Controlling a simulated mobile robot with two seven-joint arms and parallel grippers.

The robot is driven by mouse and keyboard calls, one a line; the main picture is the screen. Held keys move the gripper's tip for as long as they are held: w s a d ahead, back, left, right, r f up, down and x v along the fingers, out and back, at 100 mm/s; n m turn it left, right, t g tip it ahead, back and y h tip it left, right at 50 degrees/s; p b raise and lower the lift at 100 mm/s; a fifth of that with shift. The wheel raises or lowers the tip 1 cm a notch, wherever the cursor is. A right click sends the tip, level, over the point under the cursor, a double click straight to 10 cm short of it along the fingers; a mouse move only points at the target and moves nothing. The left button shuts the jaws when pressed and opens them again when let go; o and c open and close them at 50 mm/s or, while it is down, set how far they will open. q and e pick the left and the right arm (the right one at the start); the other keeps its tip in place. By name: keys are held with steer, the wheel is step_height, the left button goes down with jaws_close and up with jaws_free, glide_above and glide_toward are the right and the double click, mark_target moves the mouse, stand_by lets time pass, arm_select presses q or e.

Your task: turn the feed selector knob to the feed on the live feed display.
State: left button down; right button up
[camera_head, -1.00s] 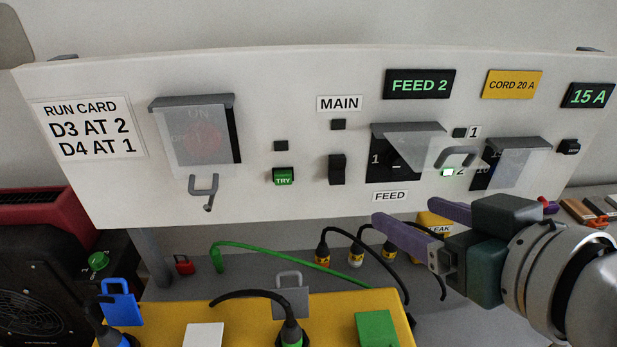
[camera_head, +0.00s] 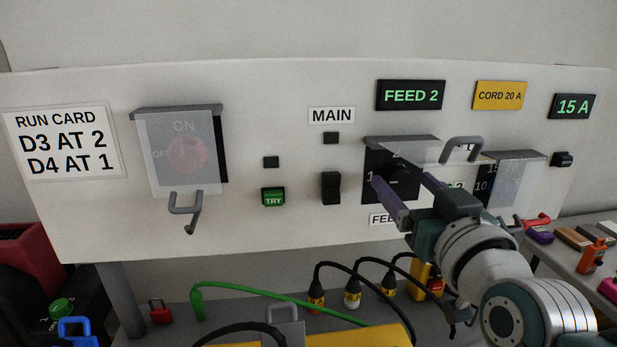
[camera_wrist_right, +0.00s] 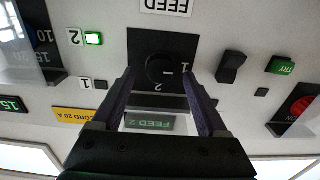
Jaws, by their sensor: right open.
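The live feed display (camera_head: 410,95) reads FEED 2 in green. The feed selector knob (camera_wrist_right: 159,68) is round and black on a dark plate marked 1 and 2; its pale mark points towards the 1. My right gripper (camera_head: 402,181) is open at the plate. In the right wrist view, which is upside down, its two purple fingers (camera_wrist_right: 162,78) stand on either side of the knob with gaps. The clear cover over the knob is raised, its grey handle (camera_head: 462,147) standing out. The lamp (camera_wrist_right: 93,39) beside the 2 is lit. My left gripper is out of view.
Another clear cover (camera_head: 512,178) with a number scale is right of the knob. The MAIN switch (camera_head: 331,187) and green TRY button (camera_head: 273,197) are to its left. A covered red knob (camera_head: 188,152) and the run card (camera_head: 62,142) are further left. Cables and plugs lie below.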

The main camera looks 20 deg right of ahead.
steer(key=shift+w+d, duration=0.1)
steer(key=shift+w, duration=0.35)
steer(key=shift+c, duration=0.2)
jaws_close()
